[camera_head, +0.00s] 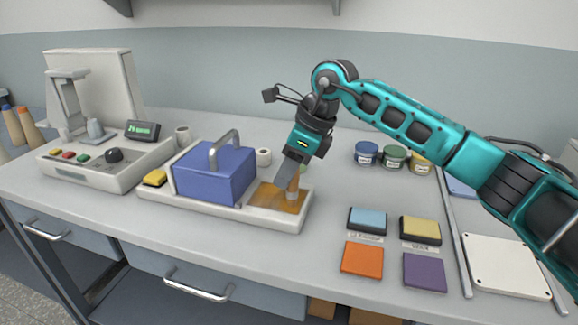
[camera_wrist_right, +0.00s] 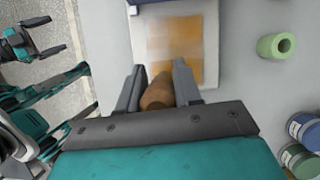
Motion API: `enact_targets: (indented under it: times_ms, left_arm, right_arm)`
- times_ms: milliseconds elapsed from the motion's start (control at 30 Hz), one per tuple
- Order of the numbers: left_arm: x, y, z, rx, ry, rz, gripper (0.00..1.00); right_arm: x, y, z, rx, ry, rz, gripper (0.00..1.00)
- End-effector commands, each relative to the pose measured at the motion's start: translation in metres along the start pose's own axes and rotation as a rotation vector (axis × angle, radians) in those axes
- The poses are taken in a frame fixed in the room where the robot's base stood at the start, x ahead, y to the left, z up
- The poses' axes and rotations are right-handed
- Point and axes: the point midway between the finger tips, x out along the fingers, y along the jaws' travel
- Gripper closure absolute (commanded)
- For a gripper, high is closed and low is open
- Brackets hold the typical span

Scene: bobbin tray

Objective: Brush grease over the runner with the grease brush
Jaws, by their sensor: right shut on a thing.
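The grease brush (camera_head: 293,184) is in my right gripper (camera_head: 288,178), which is shut on its brown handle. The handle also shows between the two fingers in the right wrist view (camera_wrist_right: 158,92). The gripper points down over an amber-brown patch (camera_head: 268,197) on the right end of the pale runner (camera_head: 245,214); in the wrist view the patch (camera_wrist_right: 182,50) looks streaked and unevenly toned. The brush tip is hidden, so contact is unclear. A blue block with a grey handle (camera_head: 214,172) sits on the runner, left of the patch. My left gripper (camera_wrist_right: 45,36) appears empty, its fingers apart, in the wrist view.
A yellow pad (camera_head: 155,178) is at the runner's left end. A control machine (camera_head: 100,157) stands left. Coloured square pads (camera_head: 362,259) lie front right. Bench is clear between runner and pads.

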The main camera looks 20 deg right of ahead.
Motion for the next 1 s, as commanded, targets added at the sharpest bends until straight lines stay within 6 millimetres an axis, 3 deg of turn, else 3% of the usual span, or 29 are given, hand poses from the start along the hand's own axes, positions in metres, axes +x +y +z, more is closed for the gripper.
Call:
enact_targets:
  times_ms: [200, 533, 1000]
  left_arm:
    - [0.0, 0.0, 0.0, 0.0, 0.0, 0.0, 0.04]
    - [-0.001, 0.0, -0.004, -0.001, 0.004, 0.0, 0.04]
    - [-0.018, 0.001, -0.027, 0.0, 0.002, 0.0, 0.04]
  right_arm:
    - [0.0, 0.01, 0.0, 0.0, 0.001, 0.001, 0.96]
    - [-0.004, 0.009, 0.002, 0.0, 0.0, 0.0, 0.96]
    - [-0.042, 0.009, 0.019, 0.0, 0.0, 0.0, 0.96]
